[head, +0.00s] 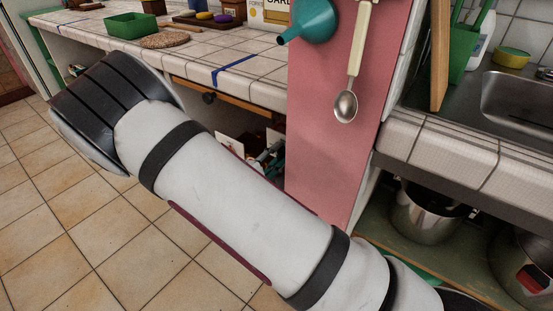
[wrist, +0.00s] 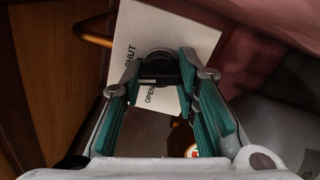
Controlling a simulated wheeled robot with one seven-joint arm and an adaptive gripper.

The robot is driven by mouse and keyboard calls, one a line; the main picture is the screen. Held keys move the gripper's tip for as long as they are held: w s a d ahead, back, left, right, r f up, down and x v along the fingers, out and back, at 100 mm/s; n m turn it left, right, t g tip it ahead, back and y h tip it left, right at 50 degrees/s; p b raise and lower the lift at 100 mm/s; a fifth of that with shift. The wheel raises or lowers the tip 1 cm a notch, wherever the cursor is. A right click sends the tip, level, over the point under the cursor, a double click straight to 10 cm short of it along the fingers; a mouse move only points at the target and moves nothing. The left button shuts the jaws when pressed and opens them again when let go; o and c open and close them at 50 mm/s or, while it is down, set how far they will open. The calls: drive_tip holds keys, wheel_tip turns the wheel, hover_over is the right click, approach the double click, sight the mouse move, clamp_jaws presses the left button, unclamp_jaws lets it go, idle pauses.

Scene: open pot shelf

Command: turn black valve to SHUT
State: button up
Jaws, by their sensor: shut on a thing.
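The black valve (wrist: 160,66) shows in the wrist view, in front of a white plate (wrist: 187,38). The plate is lettered SHUT on its left part and OPEN lower down, beside the valve. My gripper (wrist: 158,76) has its teal-padded fingers on either side of the valve and is shut on it. The fingers hide part of the valve, and I cannot tell exactly which word it points to. In the head view my arm crosses the picture, and the valve cannot be made out there.
A pink panel (head: 335,110) with a hanging spoon (head: 346,105) and teal funnel (head: 312,20) stands right of the low opening. Metal pots (head: 425,217) sit under the sink at right. Floor at left is clear.

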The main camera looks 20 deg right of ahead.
drive_tip(key=shift+f+m+b, duration=0.1)
drive_tip(key=shift+m+b, duration=0.85)
drive_tip(key=shift+m, duration=0.75)
drive_tip(key=o, duration=1.2)
drive_tip(key=shift+c, duration=0.2)
drive_tip(key=v, duration=1.2)
